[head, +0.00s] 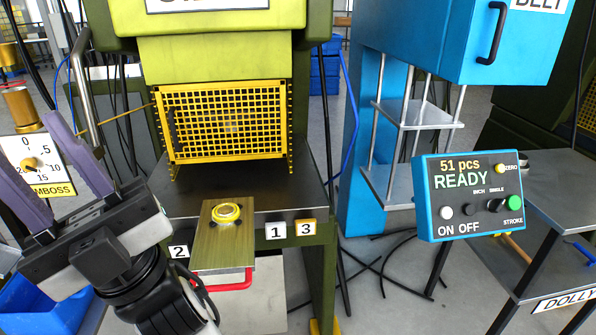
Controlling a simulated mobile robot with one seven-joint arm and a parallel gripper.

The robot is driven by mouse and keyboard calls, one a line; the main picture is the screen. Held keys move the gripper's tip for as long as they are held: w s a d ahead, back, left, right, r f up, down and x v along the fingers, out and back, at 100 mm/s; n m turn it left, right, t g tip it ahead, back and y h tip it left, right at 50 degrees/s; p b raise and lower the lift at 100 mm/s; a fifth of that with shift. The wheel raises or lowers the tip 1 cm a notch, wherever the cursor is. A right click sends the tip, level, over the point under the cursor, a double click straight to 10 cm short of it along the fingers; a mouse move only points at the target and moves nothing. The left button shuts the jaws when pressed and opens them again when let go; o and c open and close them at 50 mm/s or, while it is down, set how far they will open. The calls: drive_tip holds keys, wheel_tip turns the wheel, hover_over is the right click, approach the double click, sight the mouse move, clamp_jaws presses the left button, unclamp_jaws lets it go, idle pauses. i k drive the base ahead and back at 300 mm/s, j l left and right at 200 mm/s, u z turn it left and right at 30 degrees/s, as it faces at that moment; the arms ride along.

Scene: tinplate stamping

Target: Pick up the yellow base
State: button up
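A small round yellow piece (226,212), ring-like on top, sits on a brass-coloured plate (222,256) that sticks out in front of the press table. It is the thing that best fits the yellow base. My gripper (28,142) is at the left edge of the head view, with two purple fingers pointing up and left. The fingers stand wide apart, and I see nothing held between them. The gripper is well to the left of the yellow piece and apart from it. The tip of the left finger is cut off by the picture edge.
A yellow mesh guard (228,122) stands behind the plate on the dark press table (285,195). A red handle (232,284) is under the plate. Behind my gripper is an EMBOSS dial (38,180). A blue READY control box (470,195) stands at right. A blue bin (45,308) is at lower left.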

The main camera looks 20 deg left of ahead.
sight(226, 214)
drive_tip(key=u, duration=1)
